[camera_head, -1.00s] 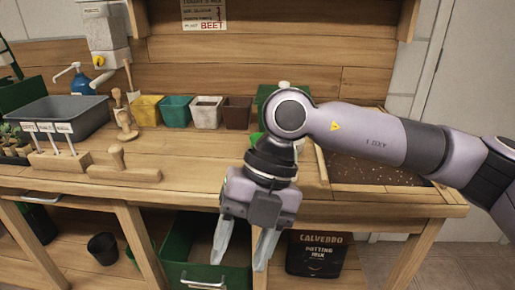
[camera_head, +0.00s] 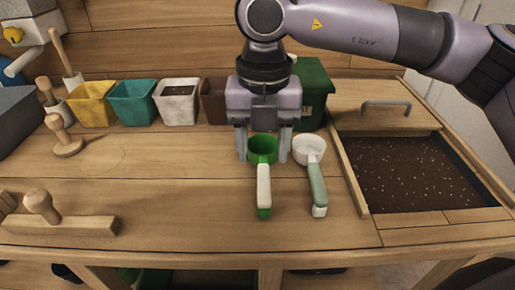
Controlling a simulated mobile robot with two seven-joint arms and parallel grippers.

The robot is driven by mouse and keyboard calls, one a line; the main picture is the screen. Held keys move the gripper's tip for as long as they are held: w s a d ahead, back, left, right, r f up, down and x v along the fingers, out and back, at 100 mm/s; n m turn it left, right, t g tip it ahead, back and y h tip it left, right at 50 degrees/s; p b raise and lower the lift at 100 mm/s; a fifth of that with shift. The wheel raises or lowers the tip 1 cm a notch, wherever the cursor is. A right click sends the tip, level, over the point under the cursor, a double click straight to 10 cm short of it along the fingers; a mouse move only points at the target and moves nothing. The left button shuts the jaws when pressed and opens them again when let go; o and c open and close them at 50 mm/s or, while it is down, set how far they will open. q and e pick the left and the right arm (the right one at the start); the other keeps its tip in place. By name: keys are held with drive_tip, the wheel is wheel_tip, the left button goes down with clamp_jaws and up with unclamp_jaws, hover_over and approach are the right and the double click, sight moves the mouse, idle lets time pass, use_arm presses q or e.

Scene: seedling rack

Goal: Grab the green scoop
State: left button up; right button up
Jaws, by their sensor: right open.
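The green scoop (camera_head: 264,186) lies on the wooden bench top. Its round green cup is at the far end, and its handle is cream with a green tip, pointing toward the front edge. My right gripper (camera_head: 262,157) is open and points down over the cup, one finger on each side of it. I cannot tell whether the fingers touch the cup. My left gripper is out of view.
A white scoop with a green handle (camera_head: 317,182) lies close to the right finger. Yellow (camera_head: 92,104), teal (camera_head: 133,103), white (camera_head: 177,105) and brown pots and a green box (camera_head: 314,92) stand behind. A soil tray (camera_head: 415,172) is at right.

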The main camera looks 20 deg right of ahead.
sight(264, 173)
wheel_tip(264, 173, down, 7)
drive_tip(key=shift+s+r, duration=0.1)
drive_tip(key=shift+r, duration=0.05)
clamp_jaws()
